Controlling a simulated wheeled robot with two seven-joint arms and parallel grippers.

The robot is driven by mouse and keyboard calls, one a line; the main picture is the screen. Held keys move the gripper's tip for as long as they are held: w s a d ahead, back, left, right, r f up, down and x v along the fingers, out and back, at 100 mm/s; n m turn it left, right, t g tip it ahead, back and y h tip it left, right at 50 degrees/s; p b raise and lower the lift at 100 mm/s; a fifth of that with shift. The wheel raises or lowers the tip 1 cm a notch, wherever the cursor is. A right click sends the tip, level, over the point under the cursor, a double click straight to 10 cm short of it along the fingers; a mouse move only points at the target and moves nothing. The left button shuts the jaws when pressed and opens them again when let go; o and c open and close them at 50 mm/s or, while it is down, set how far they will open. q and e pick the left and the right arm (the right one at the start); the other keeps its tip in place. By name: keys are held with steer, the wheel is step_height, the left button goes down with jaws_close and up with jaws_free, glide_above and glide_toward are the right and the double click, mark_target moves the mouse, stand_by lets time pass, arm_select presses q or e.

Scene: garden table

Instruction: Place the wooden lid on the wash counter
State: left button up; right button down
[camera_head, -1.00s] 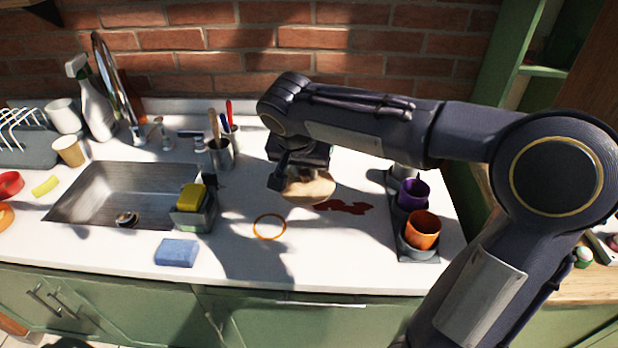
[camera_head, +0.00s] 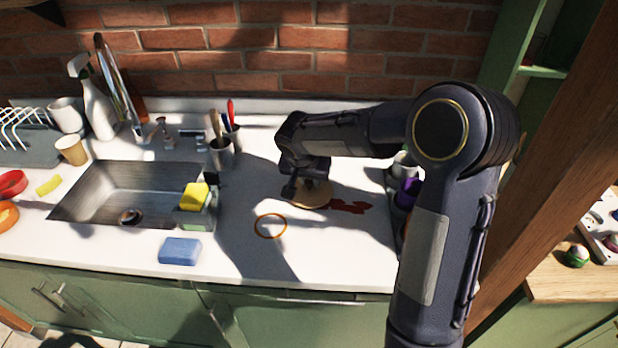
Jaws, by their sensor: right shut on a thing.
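The wooden lid (camera_head: 312,199) is a round, light-brown disc at or just above the white wash counter (camera_head: 340,252), right of the sink. I cannot tell whether it touches the counter. My right gripper (camera_head: 306,184) is over the lid and shut on it, partly hiding its back edge. A dark red stain (camera_head: 350,206) lies on the counter just right of the lid. My left gripper is not in view.
An orange ring (camera_head: 271,226) lies left of the lid. The sink (camera_head: 125,190), sponge holder (camera_head: 196,215), blue sponge (camera_head: 180,251) and utensil cup (camera_head: 221,153) are farther left. My right arm partly hides a purple cup (camera_head: 406,193).

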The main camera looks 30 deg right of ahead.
steer(key=shift+f, duration=0.15)
steer(key=c, duration=1.2)
jaws_free()
steer(key=shift+c, duration=0.2)
steer(key=shift+r, duration=0.4)
steer(key=v, duration=1.1)
steer(key=s+a+f+n+y, duration=0.1)
steer(key=s+a+n+y, duration=0.1)
steer(key=s, duration=0.6)
steer(key=s+a+f+n+t+y, duration=0.1)
steer(key=s+a+f+n+y, duration=0.1)
steer(key=s, duration=0.7)
steer(key=s+a+f+n+t+y, duration=0.1)
steer(key=s+f+n+y, duration=0.1)
steer(key=s, duration=0.6)
steer(key=shift+s+a+f+n+y, duration=0.15)
steer(key=shift+a+f+n+y, duration=0.05)
steer(key=shift+a+n+y, duration=0.25)
